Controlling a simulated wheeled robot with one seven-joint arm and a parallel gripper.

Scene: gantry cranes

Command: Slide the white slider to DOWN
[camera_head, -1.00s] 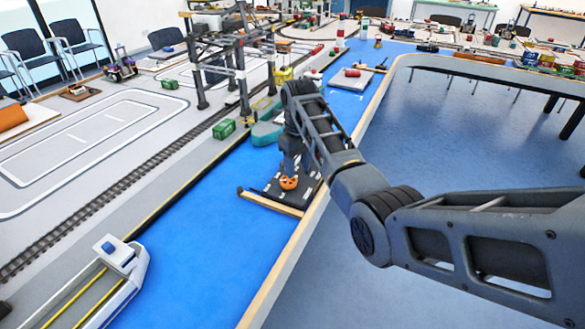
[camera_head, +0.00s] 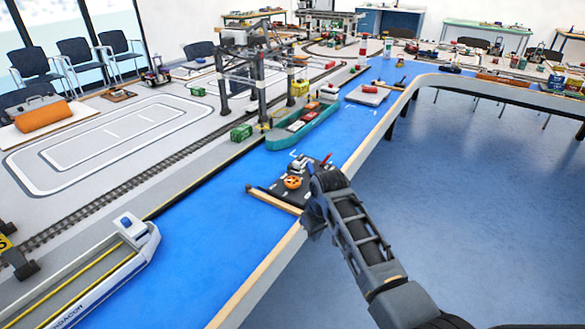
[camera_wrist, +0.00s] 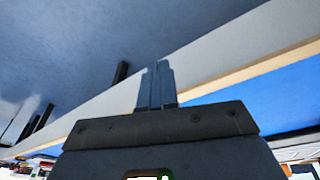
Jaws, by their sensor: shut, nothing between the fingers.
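A black control panel (camera_head: 268,188) lies on the blue tabletop near its wooden edge. It carries an orange round knob (camera_head: 292,182), a pale part (camera_head: 298,164) behind the knob and a red lever (camera_head: 327,159). The pale part may be the white slider; it is too small to tell, and no DOWN label is readable. My gripper (camera_wrist: 157,70) is shut and empty in the wrist view, in front of the table's grey side. In the head view my arm's end is at the table edge, just right of the panel, apart from the knob.
A wooden bar (camera_head: 273,200) runs along the panel's near side. A teal ship (camera_head: 300,125) with cargo and a gantry crane (camera_head: 255,80) stand behind. A white ship (camera_head: 100,280) lies at the near left. Blue surface before the panel is clear.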

